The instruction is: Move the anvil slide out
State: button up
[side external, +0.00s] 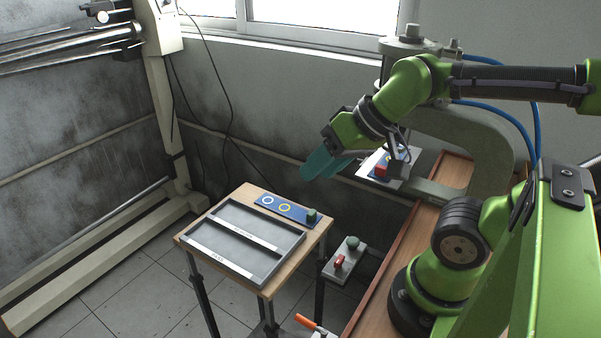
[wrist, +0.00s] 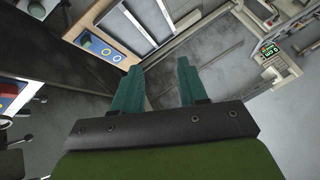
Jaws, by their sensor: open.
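My gripper (side external: 322,164) has two teal fingers, open and empty, in the air in front of the press (side external: 484,135). Its spread fingers also show in the wrist view (wrist: 156,85). What looks like the anvil slide, a pale plate (side external: 404,177), sits at the press below its head. It carries a blue piece and a red block (side external: 381,170). My wrist partly hides it in the side external view. In the wrist view the plate (wrist: 28,96) lies at the left edge, partly cut off, with a blue piece and a red part (wrist: 8,88). The fingers are apart from it.
A small wooden table (side external: 262,291) holds a grey two-part tray (side external: 228,262) and a blue strip (side external: 290,209) with rings and a green block (side external: 312,215). A control box (side external: 343,270) stands between table and bench. The bench edge (side external: 388,275) runs beside it.

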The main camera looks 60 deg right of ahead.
jog(key=shift+o, duration=0.9)
jog(key=shift+w, duration=0.15)
jog(key=w+d+f+g+h, duration=0.75)
jog(key=d+f+h, duration=0.2)
jog(key=d, duration=0.25)
jog(key=w+d+f+g+h, duration=0.6)
jog(key=w+d+f+h, duration=0.25)
jog(key=d+f, duration=0.25)
jog(key=shift+n+y, duration=0.3)
jog(key=shift+y, duration=0.1)
jog(key=x, duration=1.7)
jog(key=shift+w+d, duration=0.1)
jog(key=shift+w, duration=0.3)
jog(key=shift+c, duration=0.4)
grip_shut()
